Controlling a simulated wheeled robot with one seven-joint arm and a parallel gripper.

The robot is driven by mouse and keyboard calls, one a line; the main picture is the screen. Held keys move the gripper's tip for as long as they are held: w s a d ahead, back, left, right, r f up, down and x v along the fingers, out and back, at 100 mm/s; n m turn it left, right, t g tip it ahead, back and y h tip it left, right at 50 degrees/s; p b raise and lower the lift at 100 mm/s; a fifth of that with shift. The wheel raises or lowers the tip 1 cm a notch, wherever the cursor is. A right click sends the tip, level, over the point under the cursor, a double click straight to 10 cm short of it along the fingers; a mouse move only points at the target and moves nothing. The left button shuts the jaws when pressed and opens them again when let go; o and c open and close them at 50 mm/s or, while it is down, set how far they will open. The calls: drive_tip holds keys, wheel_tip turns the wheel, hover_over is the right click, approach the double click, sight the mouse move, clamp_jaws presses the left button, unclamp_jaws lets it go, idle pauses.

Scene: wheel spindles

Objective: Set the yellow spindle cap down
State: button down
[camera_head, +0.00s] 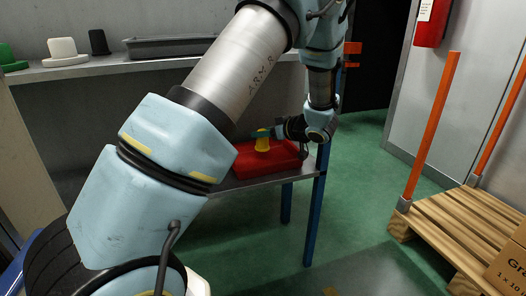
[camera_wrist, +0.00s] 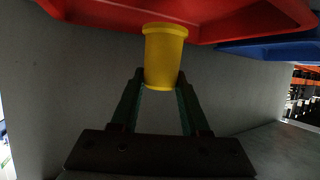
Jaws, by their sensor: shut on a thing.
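The yellow spindle cap (camera_head: 262,145) is at the red tray (camera_head: 278,166) on the lower shelf in the head view. My gripper (camera_head: 261,133) reaches in from the right and is shut on the cap near its top. In the wrist view the cap (camera_wrist: 164,52) stands between the two dark green fingers of my gripper (camera_wrist: 162,82). Its wider rim end points toward the red tray (camera_wrist: 215,22) and overlaps the tray's edge in the picture. I cannot tell whether the cap touches the tray.
A green piece (camera_head: 9,58), a white one (camera_head: 64,51), a black one (camera_head: 98,42) and a dark tray (camera_head: 170,46) stand on the upper shelf. A blue tray (camera_wrist: 275,47) is beside the red one. A wooden pallet (camera_head: 465,227) stands at right.

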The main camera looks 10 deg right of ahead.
sight(267, 145)
wheel_tip(267, 145, down, 4)
drive_tip(key=shift+f+b, duration=0.2)
drive_tip(key=shift+b, duration=0.45)
drive_tip(key=shift+c, duration=2)
unclamp_jaws()
drive_tip(key=shift+f, duration=0.1)
